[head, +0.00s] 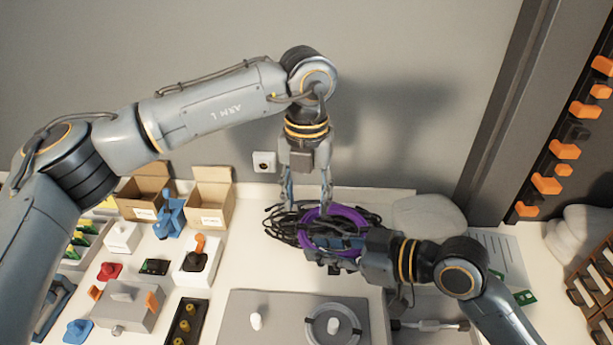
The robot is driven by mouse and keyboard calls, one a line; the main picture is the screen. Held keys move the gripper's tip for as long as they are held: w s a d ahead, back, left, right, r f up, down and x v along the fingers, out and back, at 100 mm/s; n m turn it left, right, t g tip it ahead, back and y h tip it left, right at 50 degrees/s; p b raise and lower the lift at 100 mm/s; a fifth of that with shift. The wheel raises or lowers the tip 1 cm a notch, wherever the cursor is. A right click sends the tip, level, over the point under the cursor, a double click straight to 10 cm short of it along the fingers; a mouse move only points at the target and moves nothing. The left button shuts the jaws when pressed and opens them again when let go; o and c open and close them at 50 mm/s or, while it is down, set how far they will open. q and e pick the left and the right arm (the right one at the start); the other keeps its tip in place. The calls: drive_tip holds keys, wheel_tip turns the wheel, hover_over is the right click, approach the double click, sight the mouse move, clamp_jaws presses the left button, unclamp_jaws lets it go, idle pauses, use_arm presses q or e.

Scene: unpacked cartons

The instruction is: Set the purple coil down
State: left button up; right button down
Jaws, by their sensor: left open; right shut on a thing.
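The purple coil (345,212) is a ring in the middle of the head view, over a tangle of black cables (282,222). My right gripper (318,245) comes in from the right and is shut on the near side of the coil, hiding part of it. My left gripper (307,198) points down from above, open, with its fingers at the far left part of the coil. I cannot tell whether those fingers touch the coil, or whether the coil rests on the cables.
A grey panel (265,303) with a grey ring (315,330) and white knobs lies in front. Two open cartons (211,196) stand at the back left, with several small parts before them. A grey sack (428,215) lies at right. A dark rack (530,110) rises behind.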

sight(307, 224)
use_arm(q)
wheel_tip(307, 224, down, 6)
idle(0.4)
clamp_jaws()
use_arm(e)
drive_tip(key=c, duration=1.1)
unclamp_jaws()
drive_tip(key=shift+d, duration=0.15)
